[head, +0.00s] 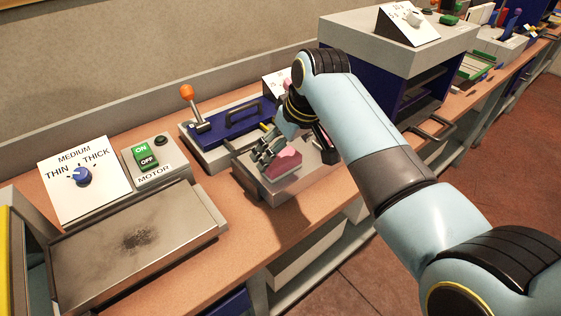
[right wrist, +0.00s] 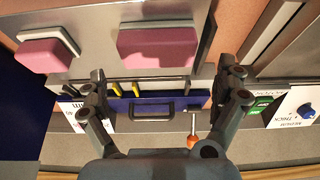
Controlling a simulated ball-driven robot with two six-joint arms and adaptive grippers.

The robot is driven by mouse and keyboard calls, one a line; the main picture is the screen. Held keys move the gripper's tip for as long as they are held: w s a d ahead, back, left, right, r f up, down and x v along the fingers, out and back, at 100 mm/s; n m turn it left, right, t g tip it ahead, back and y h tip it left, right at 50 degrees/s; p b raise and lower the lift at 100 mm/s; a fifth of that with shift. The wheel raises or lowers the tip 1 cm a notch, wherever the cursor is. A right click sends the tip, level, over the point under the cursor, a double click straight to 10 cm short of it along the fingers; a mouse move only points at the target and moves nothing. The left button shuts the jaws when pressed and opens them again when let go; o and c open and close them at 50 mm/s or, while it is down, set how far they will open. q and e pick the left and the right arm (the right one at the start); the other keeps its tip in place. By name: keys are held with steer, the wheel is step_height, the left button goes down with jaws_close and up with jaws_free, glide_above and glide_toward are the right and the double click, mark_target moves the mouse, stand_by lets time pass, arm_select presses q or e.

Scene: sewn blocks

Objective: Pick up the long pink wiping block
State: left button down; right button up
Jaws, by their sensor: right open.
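Two pink blocks with pale backings sit on a grey metal tray (head: 312,182). In the right wrist view one pink block (right wrist: 158,47) looks longer and lies ahead of the fingers, roughly centred between them. Contact with the block cannot be told. My left gripper is not in view.
Behind the tray is a blue-topped box with a black handle (head: 243,114) and an orange-knobbed lever (head: 187,92). A motor switch box (head: 152,175) and a metal plate (head: 180,228) stand left. A blue-and-grey cabinet (head: 372,57) stands right.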

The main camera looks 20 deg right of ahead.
mark_target(283, 158)
steer(key=x, duration=0.5)
steer(key=shift+s+d+f, duration=0.25)
steer(key=shift+s, duration=0.05)
steer(key=c, duration=1)
